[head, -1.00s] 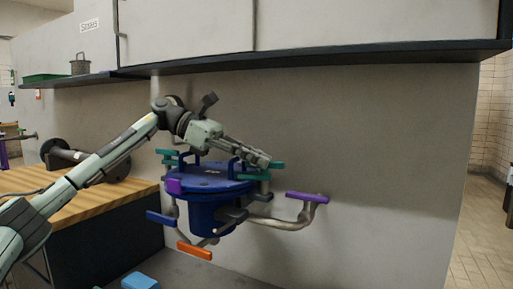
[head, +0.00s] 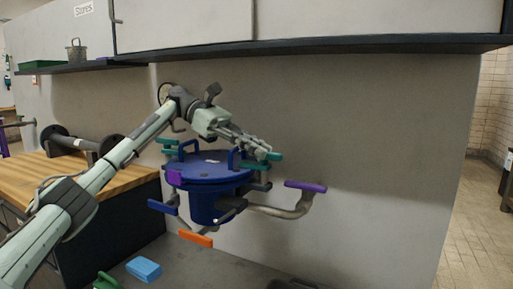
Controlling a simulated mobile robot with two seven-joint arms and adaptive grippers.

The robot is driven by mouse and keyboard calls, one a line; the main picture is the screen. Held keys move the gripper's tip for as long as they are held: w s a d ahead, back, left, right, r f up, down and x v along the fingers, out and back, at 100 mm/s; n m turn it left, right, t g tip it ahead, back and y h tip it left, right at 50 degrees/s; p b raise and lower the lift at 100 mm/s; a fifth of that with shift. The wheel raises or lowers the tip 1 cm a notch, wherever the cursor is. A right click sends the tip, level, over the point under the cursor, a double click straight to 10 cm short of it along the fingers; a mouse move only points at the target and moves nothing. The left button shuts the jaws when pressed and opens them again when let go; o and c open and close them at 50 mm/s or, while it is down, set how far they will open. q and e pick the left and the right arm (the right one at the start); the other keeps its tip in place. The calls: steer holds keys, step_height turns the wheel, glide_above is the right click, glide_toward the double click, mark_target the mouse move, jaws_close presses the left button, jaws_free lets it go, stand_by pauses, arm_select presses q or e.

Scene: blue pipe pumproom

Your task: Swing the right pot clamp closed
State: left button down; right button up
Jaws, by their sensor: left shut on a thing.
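A blue pot (head: 209,206) with a flat blue lid and two upright loop handles sits against the grey wall. The right pot clamp (head: 274,157) has a teal handle and stands at the lid's right edge. My left gripper (head: 263,152) reaches over the lid from the left and is shut on the teal handle. Its fingers hide part of the handle and clamp. Other teal handles (head: 168,146) show at the pot's left. I cannot tell exactly how far the right clamp is swung. My right gripper is not in view.
A bent pipe arm with a purple handle (head: 305,185) sticks out right of the pot. Blue (head: 163,207) and orange (head: 195,238) handles stick out left and below. A dark shelf (head: 330,44) runs above. A blue block (head: 144,269) lies in front; a wooden bench (head: 125,180) stands left.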

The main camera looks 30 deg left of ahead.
arm_select(q)
steer(key=c, duration=1.6)
jaws_free()
steer(key=shift+a, duration=0.1)
steer(key=v, duration=0.7)
steer(key=shift+r, duration=0.15)
steer(key=shift+a, duration=0.1)
steer(key=shift+s, duration=0.15)
